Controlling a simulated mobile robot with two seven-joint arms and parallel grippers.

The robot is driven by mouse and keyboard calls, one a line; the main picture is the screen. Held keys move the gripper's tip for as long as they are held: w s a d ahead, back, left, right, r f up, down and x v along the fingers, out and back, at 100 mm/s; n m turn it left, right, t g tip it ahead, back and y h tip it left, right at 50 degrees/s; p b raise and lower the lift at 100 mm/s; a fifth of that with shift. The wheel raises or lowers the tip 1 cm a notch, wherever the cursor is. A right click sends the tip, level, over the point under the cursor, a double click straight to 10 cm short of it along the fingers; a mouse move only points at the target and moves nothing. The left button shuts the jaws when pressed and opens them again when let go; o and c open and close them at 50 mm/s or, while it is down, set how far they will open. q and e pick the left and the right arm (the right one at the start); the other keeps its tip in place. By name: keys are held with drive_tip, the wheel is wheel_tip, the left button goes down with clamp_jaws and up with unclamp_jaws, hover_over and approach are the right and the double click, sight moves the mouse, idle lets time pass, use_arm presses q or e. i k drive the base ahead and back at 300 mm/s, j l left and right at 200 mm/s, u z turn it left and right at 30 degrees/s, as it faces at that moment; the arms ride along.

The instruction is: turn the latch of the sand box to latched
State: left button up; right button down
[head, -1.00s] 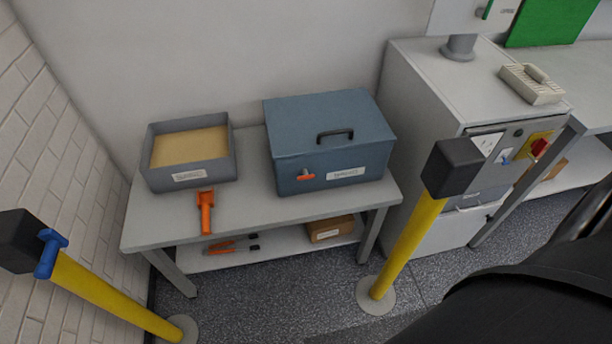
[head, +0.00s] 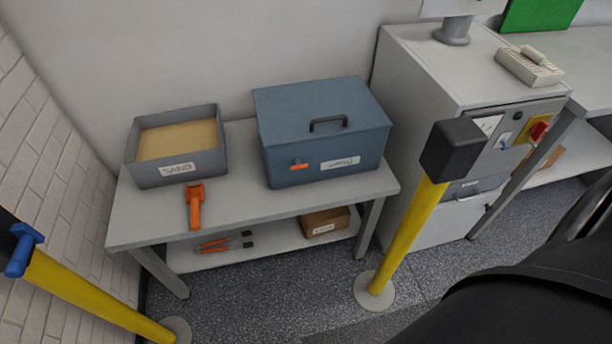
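The sand box (head: 325,138) is a blue-grey lidded box labelled SAND, standing on the right part of a grey table. Its lid looks closed and has a dark handle on top. The orange latch (head: 299,166) is on its front face, left of the label, and its bar lies about level. Neither of my grippers is in the head view. A dark part of my own body fills the lower right corner.
An open SAND tray (head: 147,178) and an orange scoop (head: 195,207) share the table (head: 240,208). Two yellow posts (head: 408,238) (head: 95,299) stand in front. A grey cabinet (head: 417,88) is at right. Speckled floor between the posts is free.

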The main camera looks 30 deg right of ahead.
sight(298, 166)
drive_tip(key=l+z, duration=0.2)
drive_tip(key=z, duration=1.2)
drive_tip(key=i+l+z, duration=0.15)
drive_tip(key=l, duration=0.25)
